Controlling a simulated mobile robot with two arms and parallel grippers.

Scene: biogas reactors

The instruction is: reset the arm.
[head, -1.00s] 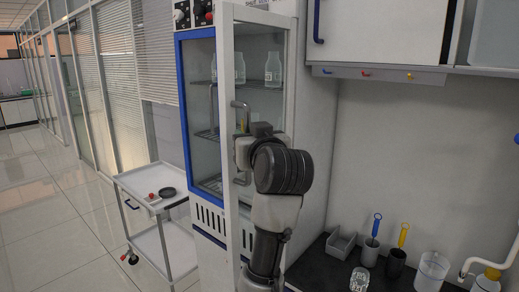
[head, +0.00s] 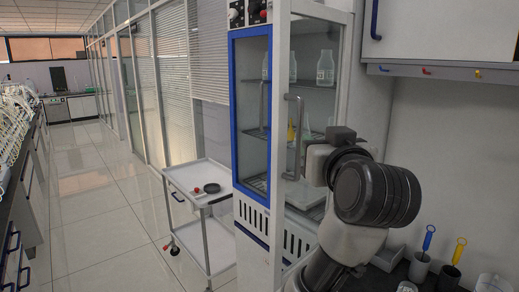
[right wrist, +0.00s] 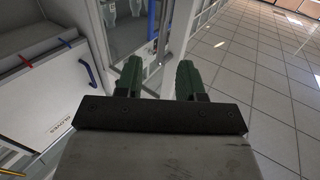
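My right arm rises from the lower right of the head view, with its dark round wrist joint (head: 378,192) in front of the cabinet. In the right wrist view my right gripper (right wrist: 158,76) shows two green fingers well apart, with nothing held between them. In the head view its fingers cannot be made out; the gripper body is just right of the door handle (head: 293,135), and contact cannot be told. My left gripper is in neither view.
A tall glass-fronted cabinet (head: 251,215) with a blue frame holds bottles (head: 325,68) on shelves. A white cart (head: 180,172) with a dark dish stands left of it. Beakers (head: 420,266) stand on the lower-right counter. Tiled floor (head: 105,215) at left is clear.

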